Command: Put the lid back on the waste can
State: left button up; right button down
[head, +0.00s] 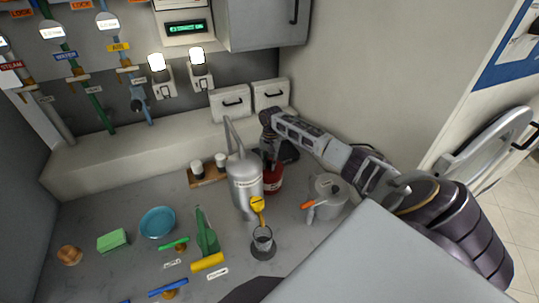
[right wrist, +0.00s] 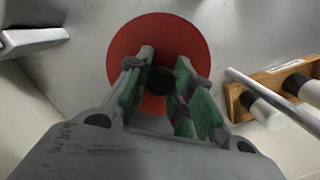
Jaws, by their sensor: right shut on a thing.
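The red waste can (head: 274,180) stands on the counter behind a silver canister, which hides its left part. My right gripper (head: 270,155) is above the can, pointing down. In the right wrist view a round red lid (right wrist: 125,62) with a dark knob (right wrist: 161,81) lies under the right gripper (right wrist: 165,85). The green-padded fingers are shut on the knob from both sides. The lid covers what is beneath it, so I cannot tell whether it touches the can's rim. My left gripper is not in view.
The silver canister (head: 244,182) with its tall pipe stands close on the left. A wooden rack (head: 207,174) with bottles is further left. A lidded grey pot (head: 328,194) stands to the right.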

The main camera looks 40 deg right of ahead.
jog(key=c, duration=1.2)
grip_release()
jog(key=shift+o, duration=0.3)
jog(key=o, duration=0.5)
jog(key=shift+c, duration=0.2)
jog(key=shift+r, duration=0.2)
jog(key=shift+r, duration=3.3)
